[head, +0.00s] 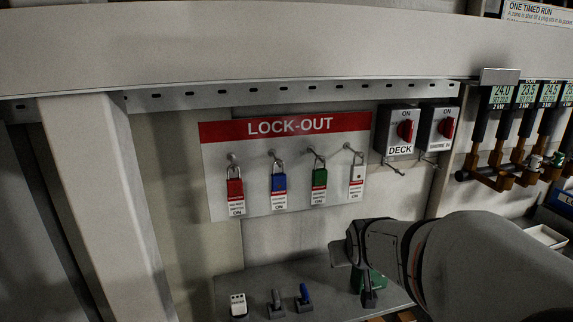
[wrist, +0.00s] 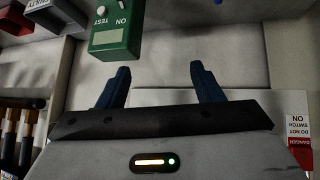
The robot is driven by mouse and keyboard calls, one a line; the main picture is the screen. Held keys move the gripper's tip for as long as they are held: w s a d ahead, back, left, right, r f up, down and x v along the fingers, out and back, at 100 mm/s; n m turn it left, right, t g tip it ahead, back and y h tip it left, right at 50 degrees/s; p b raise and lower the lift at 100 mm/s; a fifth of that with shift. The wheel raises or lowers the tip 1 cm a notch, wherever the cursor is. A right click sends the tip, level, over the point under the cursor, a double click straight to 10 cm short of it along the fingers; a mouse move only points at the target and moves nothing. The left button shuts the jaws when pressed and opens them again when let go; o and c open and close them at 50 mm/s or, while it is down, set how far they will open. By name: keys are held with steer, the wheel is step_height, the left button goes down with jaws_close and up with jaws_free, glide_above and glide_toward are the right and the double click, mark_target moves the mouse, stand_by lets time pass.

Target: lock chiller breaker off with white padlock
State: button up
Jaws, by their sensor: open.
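The white padlock (head: 357,174) hangs from the rightmost hook of the lock-out board (head: 285,128), with a white tag below its body. My gripper (wrist: 160,82) is open and empty, its two dark blue fingers apart. In the head view my wrist is at the lower right, below and right of the board, and the fingers are mostly hidden. No breaker in view is readably marked chiller. Two grey switch boxes with red handles stand right of the board: one reads DECK (head: 399,133), the other label (head: 438,130) is hard to read.
Red (head: 235,190), blue (head: 279,184) and green (head: 319,179) padlocks hang left of the white one. A grey shelf (head: 255,282) below carries small tools. A green tester (wrist: 113,35) lies beyond my fingers. A danger tag (wrist: 298,118) is at the right. Gauges and pipes are far right.

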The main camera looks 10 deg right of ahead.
steer(key=w+d+r+t, duration=0.2)
steer(key=w+d+r, duration=0.1)
steer(key=w+d, duration=0.1)
steer(key=n+t+y+p, duration=0.25)
steer(key=t+p, duration=0.25)
steer(key=t, duration=0.3)
glide_toward(360, 168)
steer(key=w, duration=0.3)
steer(key=shift+w+d+r+m+y+p, duration=0.1)
steer(key=shift+w+d+m+y+p, duration=0.1)
steer(key=shift+w, duration=0.15)
steer(key=shift+w+d+r+m+y+p, duration=0.1)
steer(key=shift+w+m+y+p, duration=0.05)
steer(key=shift+w, duration=0.2)
steer(key=w+p, duration=0.1)
steer(key=w, duration=0.1)
steer(key=w+p, duration=0.1)
steer(key=w, duration=0.1)
steer(key=w+p, duration=0.1)
steer(key=w, duration=0.1)
steer(key=shift+w+a+f, duration=0.15)
steer(key=shift+w+a, duration=0.15)
steer(key=c, duration=1.1)
steer(key=shift+c, duration=0.3)
